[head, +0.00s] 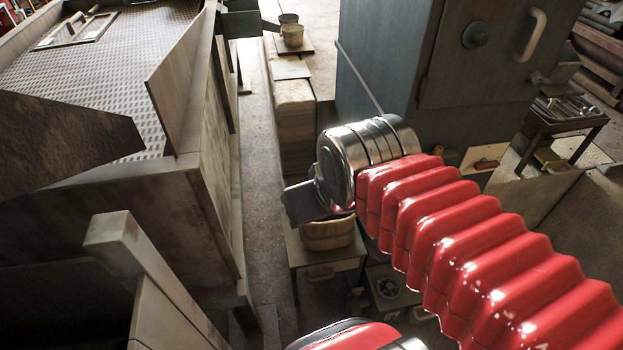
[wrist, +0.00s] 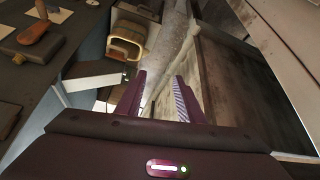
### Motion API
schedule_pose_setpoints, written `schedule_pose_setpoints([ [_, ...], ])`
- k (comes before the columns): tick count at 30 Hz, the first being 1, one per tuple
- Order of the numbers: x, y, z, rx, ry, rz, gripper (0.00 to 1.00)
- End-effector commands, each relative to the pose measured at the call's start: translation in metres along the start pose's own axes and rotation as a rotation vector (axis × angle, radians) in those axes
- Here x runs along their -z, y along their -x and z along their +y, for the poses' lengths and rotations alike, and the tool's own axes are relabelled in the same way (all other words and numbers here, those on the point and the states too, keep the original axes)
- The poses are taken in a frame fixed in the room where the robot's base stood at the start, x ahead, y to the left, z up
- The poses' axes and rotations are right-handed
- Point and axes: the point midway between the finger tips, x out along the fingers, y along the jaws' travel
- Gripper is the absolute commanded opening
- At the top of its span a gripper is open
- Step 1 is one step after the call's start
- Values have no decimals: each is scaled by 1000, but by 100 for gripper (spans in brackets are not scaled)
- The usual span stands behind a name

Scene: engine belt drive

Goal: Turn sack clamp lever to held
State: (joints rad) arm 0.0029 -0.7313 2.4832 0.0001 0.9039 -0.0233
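A small lever with an orange-brown handle (head: 487,163) lies on a pale plate at the foot of the grey-blue cabinet in the head view. A similar wooden-handled lever (wrist: 38,33) shows on a dark surface at the upper left of the wrist view. I cannot tell which of these, if either, is the sack clamp lever, or how it is set. My gripper (wrist: 160,75) is open and empty in the wrist view, with its fingers well apart. The handle lies left of them, with a clear gap. In the head view my wrist and arm hide most of the gripper.
A tan container (head: 328,235) stands on a small bench below my wrist; it also shows in the wrist view (wrist: 126,45). The cabinet (head: 480,60) rises behind my arm. A large metal bin wall (head: 150,220) stands left. The floor aisle (head: 262,170) between is narrow and mostly clear.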

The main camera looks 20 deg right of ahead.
Motion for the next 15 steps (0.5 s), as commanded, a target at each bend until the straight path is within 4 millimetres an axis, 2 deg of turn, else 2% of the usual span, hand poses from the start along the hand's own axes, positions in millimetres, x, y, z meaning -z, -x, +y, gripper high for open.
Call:
schedule_pose_setpoints([
  [5, 17, -3, 7, -3, 67, -29, 34],
  [15, 66, -18, 20, 0, 266, -101, 34],
])
